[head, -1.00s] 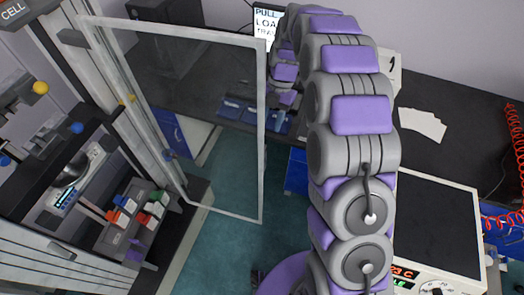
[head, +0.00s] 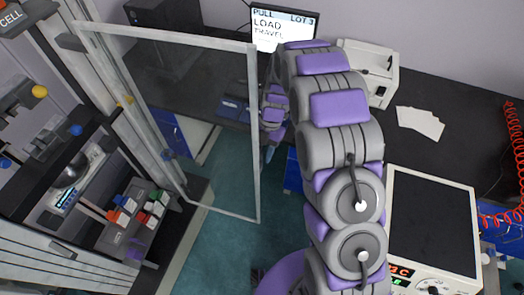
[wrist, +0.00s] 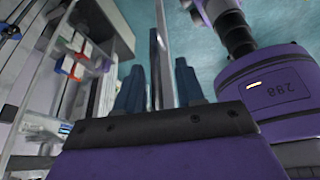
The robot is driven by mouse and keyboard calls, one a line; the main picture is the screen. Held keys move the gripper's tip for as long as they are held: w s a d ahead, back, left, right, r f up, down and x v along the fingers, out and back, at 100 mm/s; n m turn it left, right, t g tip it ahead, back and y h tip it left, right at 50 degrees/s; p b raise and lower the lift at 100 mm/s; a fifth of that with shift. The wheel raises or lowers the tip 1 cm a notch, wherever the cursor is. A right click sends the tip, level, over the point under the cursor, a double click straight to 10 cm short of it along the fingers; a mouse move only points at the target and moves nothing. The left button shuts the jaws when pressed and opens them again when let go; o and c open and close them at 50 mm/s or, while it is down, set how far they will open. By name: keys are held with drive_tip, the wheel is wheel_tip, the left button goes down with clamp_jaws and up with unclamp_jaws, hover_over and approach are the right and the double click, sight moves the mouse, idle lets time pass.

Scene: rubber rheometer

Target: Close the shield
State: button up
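The shield (head: 252,130) is a clear panel in a pale metal frame. It is swung out from the machine cabinet on the left and stands open over the floor. My gripper (head: 268,155) is low beside the shield's free right edge in the head view, partly hidden by my arm. In the wrist view my gripper (wrist: 158,92) has its dark fingers apart. A pale upright strip, seemingly the shield's edge (wrist: 166,50), shows between them. I cannot tell whether the fingers touch it.
The cabinet holds a shelf with small coloured blocks (head: 150,212) and yellow and blue knobs. Green floor lies below the shield.

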drive_tip(key=shift+c, duration=0.8)
drive_tip(key=shift+a, duration=0.4)
drive_tip(key=c, duration=0.3)
drive_tip(key=shift+s, duration=0.1)
clamp_jaws()
drive_tip(key=shift+d, duration=0.15)
